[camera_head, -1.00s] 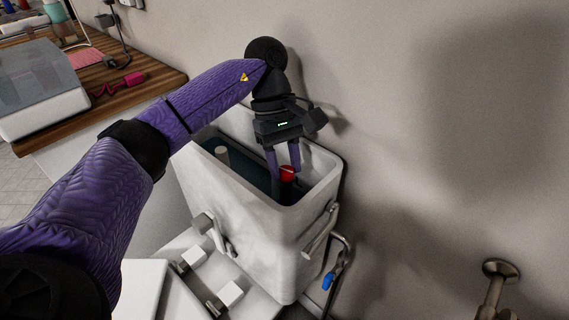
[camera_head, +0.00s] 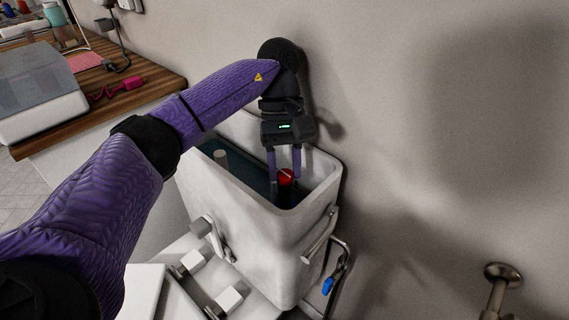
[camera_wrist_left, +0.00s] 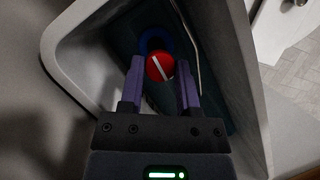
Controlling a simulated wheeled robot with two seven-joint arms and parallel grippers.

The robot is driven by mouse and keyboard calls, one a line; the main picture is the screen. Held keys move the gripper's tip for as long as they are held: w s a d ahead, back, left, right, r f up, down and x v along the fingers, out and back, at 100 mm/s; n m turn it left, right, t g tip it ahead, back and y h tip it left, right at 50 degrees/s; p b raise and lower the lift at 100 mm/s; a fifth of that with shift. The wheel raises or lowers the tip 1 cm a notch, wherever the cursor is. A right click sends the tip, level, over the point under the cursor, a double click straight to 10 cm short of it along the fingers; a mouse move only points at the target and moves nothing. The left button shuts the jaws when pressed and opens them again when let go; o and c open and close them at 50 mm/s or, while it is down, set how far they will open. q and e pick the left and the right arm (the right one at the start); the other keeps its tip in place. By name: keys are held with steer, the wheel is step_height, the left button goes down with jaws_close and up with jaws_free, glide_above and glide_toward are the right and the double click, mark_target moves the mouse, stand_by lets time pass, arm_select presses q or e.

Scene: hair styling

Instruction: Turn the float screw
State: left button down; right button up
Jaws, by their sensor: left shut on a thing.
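The float screw is a red round cap with a pale slot line (camera_head: 285,177), inside the open white toilet tank (camera_head: 262,232). In the left wrist view the red screw (camera_wrist_left: 160,67) sits between the two purple fingers, its slot tilted from upper left to lower right. My left gripper (camera_head: 284,172) points down into the tank and is shut on the screw, one finger on each side. It also shows in the left wrist view (camera_wrist_left: 159,80). The shaft below the screw is mostly hidden. My right gripper is not in view.
A pale upright tube (camera_head: 221,158) stands in the tank's left part, in dark water. The tank walls surround the gripper closely. The wall is behind and right. A wooden counter (camera_head: 140,72) with a pink tool is at upper left. A blue-handled valve (camera_head: 328,284) is below right.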

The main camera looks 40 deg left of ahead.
mark_target(284, 171)
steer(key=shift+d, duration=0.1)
arm_select(q)
steer(key=shift+c, duration=1.6)
jaws_free()
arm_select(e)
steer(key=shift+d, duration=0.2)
arm_select(q)
step_height(284, 171, up, 10)
steer(key=p, duration=0.6)
steer(key=shift+p, duration=0.35)
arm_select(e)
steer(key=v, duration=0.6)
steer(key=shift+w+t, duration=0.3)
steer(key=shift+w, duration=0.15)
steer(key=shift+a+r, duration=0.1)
